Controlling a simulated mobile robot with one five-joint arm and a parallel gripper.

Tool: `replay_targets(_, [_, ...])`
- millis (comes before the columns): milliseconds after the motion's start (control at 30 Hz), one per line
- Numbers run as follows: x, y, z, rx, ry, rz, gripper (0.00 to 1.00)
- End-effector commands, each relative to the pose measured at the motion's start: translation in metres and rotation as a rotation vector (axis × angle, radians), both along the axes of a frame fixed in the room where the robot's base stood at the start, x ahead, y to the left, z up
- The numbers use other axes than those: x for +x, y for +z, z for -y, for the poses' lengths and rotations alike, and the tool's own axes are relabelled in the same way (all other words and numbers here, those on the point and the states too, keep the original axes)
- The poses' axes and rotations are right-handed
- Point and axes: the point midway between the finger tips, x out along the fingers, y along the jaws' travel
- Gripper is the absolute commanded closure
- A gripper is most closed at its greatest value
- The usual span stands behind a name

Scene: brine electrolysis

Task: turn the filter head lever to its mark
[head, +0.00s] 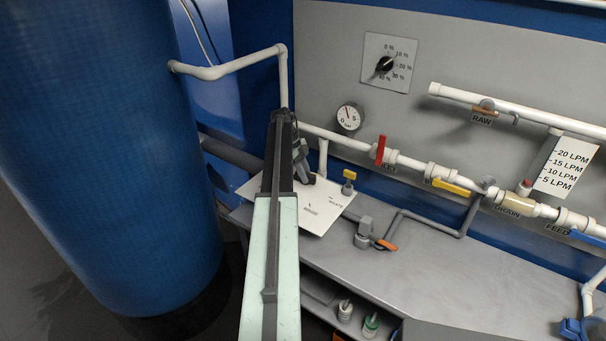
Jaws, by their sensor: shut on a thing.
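My arm reaches up from the bottom middle to the white marked plate (325,217) beside the blue tank. My gripper (303,168) is at its end, low over the upper left part of the plate. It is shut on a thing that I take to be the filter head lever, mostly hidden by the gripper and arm. The plate bears small dark printed marks, one reading like "WASTE" (336,202). I cannot tell how the lever lies against its mark.
The big blue tank (105,150) stands close on the left. A yellow-handled valve (348,176) stands at the plate's right edge. An orange-handled valve (387,244) is on the grey bench (440,270). White pipes with a red handle (380,150) run along the panel.

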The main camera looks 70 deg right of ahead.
Motion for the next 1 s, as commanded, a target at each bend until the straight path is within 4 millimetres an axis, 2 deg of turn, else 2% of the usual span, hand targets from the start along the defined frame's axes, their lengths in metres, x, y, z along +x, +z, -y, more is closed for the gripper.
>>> replay_targets(267, [-0.003,-0.001,0.003,-0.001,-0.008,0.009,1.0])
replay_targets(300, [-0.004,-0.001,0.004,0.0,-0.008,0.009,0.74])
replay_targets(367, [-0.005,-0.001,0.004,0.001,-0.011,0.008,0.58])
replay_targets(767, [-0.009,0.005,0.005,0.003,-0.015,0.007,0.58])
replay_targets(1000, [0.002,0.041,0.008,0.003,-0.015,0.007,0.58])
